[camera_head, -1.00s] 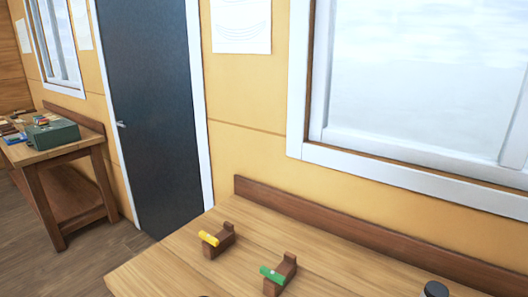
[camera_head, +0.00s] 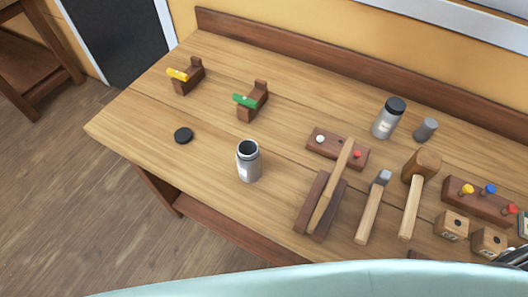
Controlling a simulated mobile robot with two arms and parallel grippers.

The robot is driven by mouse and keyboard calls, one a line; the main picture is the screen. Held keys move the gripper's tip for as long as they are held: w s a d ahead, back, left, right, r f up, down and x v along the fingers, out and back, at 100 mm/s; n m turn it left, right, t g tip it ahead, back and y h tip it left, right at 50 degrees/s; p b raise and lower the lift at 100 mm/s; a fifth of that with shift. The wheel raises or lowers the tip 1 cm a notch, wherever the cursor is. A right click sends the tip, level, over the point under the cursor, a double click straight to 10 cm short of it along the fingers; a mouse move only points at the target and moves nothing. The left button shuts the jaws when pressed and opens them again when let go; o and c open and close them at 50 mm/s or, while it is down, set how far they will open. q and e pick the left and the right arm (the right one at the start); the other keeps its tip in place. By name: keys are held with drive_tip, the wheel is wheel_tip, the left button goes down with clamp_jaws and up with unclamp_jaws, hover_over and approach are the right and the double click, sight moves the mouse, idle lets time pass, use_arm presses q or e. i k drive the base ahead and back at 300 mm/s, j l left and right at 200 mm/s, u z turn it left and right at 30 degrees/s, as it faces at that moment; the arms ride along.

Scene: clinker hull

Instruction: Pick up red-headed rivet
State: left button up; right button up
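Two small red heads show on the bench. One red-headed peg (camera_head: 357,154) stands in a dark wooden block (camera_head: 325,148) near the middle, beside a white-headed one (camera_head: 320,138). Another red-headed peg (camera_head: 511,209) stands at the right end of a second block (camera_head: 478,205), with yellow (camera_head: 467,189) and blue (camera_head: 489,188) heads beside it. I cannot tell from here which is the rivet.
A pale teal curved surface crosses the bottom edge. The bench's left end is mostly clear.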

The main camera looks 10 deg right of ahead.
sight(356, 154)
drive_tip(key=z, duration=1.15)
drive_tip(key=k+l+z, duration=0.15)
drive_tip(key=l, duration=0.25)
